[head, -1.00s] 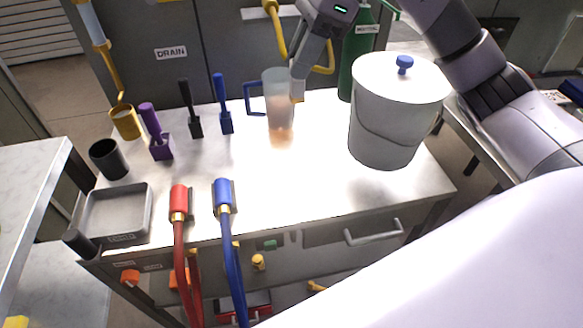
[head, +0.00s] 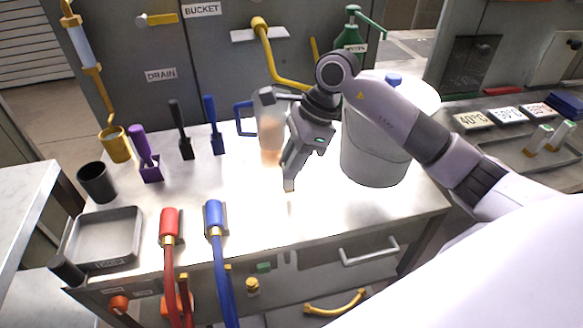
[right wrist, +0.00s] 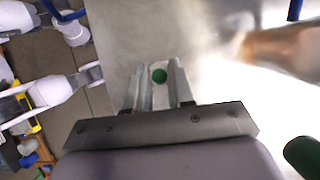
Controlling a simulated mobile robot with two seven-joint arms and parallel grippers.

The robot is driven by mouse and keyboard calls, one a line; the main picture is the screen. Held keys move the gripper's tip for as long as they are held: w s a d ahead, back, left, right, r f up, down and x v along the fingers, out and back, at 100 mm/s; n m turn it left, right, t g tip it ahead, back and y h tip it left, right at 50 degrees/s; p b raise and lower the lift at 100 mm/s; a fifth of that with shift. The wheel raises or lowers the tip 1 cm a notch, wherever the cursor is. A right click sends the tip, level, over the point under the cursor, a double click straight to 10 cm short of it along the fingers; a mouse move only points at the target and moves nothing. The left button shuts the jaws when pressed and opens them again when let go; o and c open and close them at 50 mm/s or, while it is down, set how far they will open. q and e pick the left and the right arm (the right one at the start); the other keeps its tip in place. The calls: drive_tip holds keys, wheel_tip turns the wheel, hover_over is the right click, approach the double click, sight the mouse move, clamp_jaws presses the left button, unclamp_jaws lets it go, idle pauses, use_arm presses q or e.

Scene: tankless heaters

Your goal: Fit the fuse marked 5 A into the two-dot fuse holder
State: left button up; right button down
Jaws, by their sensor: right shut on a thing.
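My right gripper (head: 289,184) points down above the bright middle of the metal table, in front of the clear pitcher. I cannot pick out a two-dot fuse holder in these views. My left gripper is not in view.
A clear pitcher (head: 270,135) and a lidded grey bucket (head: 374,150) stand close to my right gripper. A grey tray (head: 106,245), red hose (head: 170,225) and blue hose (head: 214,218) line the table's left and front. Temperature cards (head: 508,115) lie on the right counter.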

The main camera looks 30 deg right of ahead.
wheel_tip(320, 180, down, 2)
drive_tip(key=shift+f, duration=0.25)
drive_tip(key=c, duration=1)
unclamp_jaws()
drive_tip(key=shift+r, duration=0.1)
drive_tip(key=shift+r, duration=0.1)
